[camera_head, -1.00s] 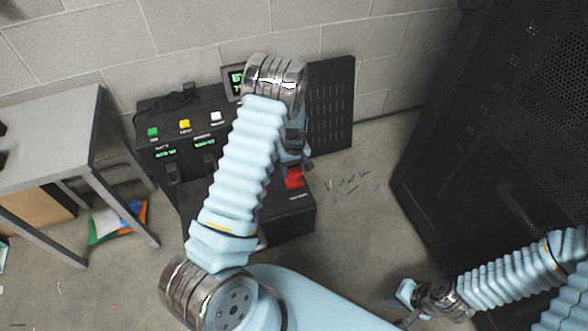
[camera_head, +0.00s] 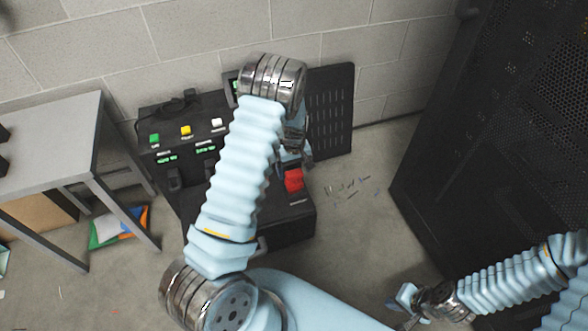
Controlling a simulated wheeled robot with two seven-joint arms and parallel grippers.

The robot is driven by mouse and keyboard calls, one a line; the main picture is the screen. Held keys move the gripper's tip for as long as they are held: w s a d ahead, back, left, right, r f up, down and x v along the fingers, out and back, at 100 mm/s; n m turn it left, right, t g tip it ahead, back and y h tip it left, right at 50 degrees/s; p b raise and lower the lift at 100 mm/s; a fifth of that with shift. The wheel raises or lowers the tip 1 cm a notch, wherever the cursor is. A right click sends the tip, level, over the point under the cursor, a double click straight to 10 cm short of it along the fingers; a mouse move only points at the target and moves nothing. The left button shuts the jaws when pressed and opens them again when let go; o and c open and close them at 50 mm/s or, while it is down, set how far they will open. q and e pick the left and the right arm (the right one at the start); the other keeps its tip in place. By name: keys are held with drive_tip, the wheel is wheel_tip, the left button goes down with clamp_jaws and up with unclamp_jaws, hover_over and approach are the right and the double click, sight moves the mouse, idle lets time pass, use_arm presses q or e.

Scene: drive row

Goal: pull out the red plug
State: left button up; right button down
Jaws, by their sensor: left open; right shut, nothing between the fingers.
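The red plug (camera_head: 294,181) sits on the right front part of the black console (camera_head: 285,225), near its right edge. My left gripper (camera_head: 300,158) is just above the red plug in the picture, partly hidden behind my own forearm. It is open, and the plug shows clear below its fingers. I cannot tell whether the two touch. My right gripper (camera_head: 404,300) is low at the lower right, over the floor and away from the console. It is shut and empty.
The console also bears green (camera_head: 154,138), yellow (camera_head: 185,130) and white (camera_head: 217,122) buttons. A grey table (camera_head: 55,135) stands at the left. A tall black perforated cabinet (camera_head: 480,130) stands at the right. Small scraps (camera_head: 347,187) lie on the floor between console and cabinet.

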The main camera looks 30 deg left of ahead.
sight(294, 173)
use_arm(q)
wheel_tip(294, 173, up, 13)
idle(0.3)
idle(0.4)
